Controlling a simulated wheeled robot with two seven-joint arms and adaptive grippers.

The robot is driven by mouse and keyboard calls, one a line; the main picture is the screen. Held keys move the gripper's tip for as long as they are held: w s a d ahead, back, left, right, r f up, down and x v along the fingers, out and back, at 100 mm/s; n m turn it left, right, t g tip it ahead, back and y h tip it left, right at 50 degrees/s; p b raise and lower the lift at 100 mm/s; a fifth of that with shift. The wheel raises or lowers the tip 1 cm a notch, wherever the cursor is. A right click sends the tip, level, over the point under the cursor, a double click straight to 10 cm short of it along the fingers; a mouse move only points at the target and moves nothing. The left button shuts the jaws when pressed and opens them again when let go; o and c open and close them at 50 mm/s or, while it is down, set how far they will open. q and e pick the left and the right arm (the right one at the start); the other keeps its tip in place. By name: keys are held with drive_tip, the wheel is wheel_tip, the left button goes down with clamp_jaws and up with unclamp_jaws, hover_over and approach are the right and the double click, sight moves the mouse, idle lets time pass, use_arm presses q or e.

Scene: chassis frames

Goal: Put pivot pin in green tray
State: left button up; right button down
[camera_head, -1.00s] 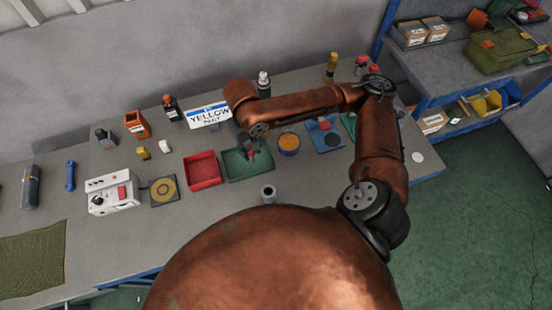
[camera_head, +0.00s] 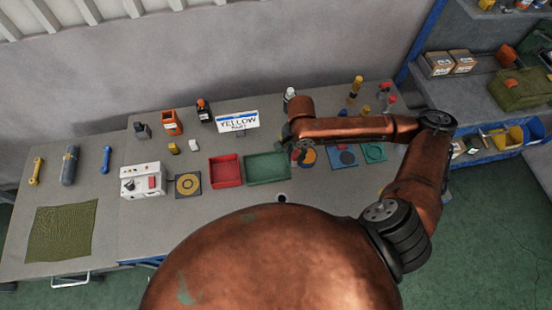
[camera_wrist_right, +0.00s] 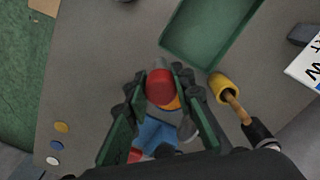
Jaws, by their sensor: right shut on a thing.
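The green tray (camera_head: 267,181) lies on the bench, right of a red tray, and what shows of its floor is empty. Part of it is also in the wrist view (camera_wrist_right: 207,35). My right gripper (camera_head: 298,152) is by the tray's right end in the head view, partly hidden by my arm. In the wrist view its fingers (camera_wrist_right: 160,98) are shut on a red, round-ended piece (camera_wrist_right: 160,88). The piece is apart from the tray there. I cannot tell for certain that it is the pivot pin; its lower part is hidden. My left gripper is not in view.
The red tray (camera_head: 225,170) is left of the green one. A blue mat (camera_head: 343,155) and a green mat (camera_head: 374,152) lie to the right. A yellow-headed tool (camera_wrist_right: 221,88) is near the tray. The front bench is mostly clear.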

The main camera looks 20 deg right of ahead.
drive_tip(key=shift+w+a+f, duration=0.6)
drive_tip(key=shift+w+f, duration=0.5)
drive_tip(key=shift+f, duration=0.55)
drive_tip(key=shift+w+a+f, duration=0.6)
drive_tip(key=shift+w+f, duration=0.5)
drive_tip(key=shift+f, duration=0.6)
drive_tip(key=shift+w+a+f, duration=0.6)
drive_tip(key=shift+w+f, duration=0.5)
drive_tip(key=shift+f, duration=0.55)
drive_tip(key=c, duration=1.7)
unclamp_jaws()
drive_tip(key=shift+f, duration=0.15)
drive_tip(key=shift+o, duration=0.2)
wheel_tip(320, 180, up, 12)
drive_tip(key=shift+r, duration=0.2)
